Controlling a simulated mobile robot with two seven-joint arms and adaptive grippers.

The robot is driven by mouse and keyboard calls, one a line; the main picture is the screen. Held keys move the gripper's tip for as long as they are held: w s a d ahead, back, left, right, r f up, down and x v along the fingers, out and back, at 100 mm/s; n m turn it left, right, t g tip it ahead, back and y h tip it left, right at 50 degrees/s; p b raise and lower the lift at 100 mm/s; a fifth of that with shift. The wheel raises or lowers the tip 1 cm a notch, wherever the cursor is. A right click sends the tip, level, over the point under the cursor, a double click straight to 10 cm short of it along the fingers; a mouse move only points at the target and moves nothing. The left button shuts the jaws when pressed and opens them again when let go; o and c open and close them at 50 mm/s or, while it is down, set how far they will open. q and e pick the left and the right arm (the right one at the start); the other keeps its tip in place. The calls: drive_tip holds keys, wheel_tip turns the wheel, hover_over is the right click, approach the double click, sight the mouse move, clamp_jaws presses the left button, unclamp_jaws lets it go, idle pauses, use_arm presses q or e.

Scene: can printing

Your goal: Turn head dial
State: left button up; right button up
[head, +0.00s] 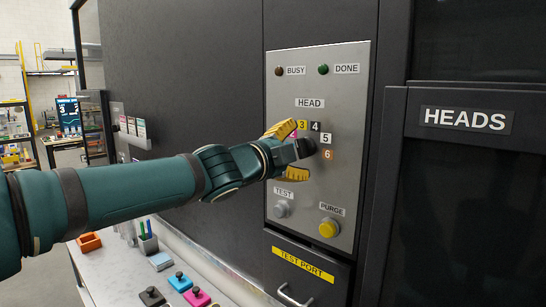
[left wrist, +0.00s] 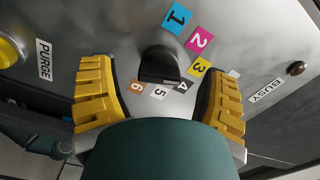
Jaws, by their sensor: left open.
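The head dial is a dark knob on the grey control panel (head: 347,185), partly hidden by my left gripper in the head view. In the left wrist view the dial (left wrist: 160,62) sits between my two yellow fingers, with a gap on each side. Coloured number labels 1 to 6 curve around it; I cannot clearly tell which one it points at. My left gripper (head: 291,152) is open in front of the panel, one finger above and one below the dial; it also shows in the left wrist view (left wrist: 160,88). My right gripper is out of view.
Below the dial are a grey TEST button (head: 281,209) and a yellow PURGE button (head: 329,228). BUSY (head: 279,71) and DONE (head: 323,69) lamps sit above. A HEADS cabinet (head: 465,119) stands right. A counter (head: 130,262) with small coloured items lies below my arm.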

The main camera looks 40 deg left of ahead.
use_arm(q)
drive_tip(key=s, duration=1)
drive_tip(key=shift+s+a, duration=0.2)
drive_tip(key=shift+a, duration=0.2)
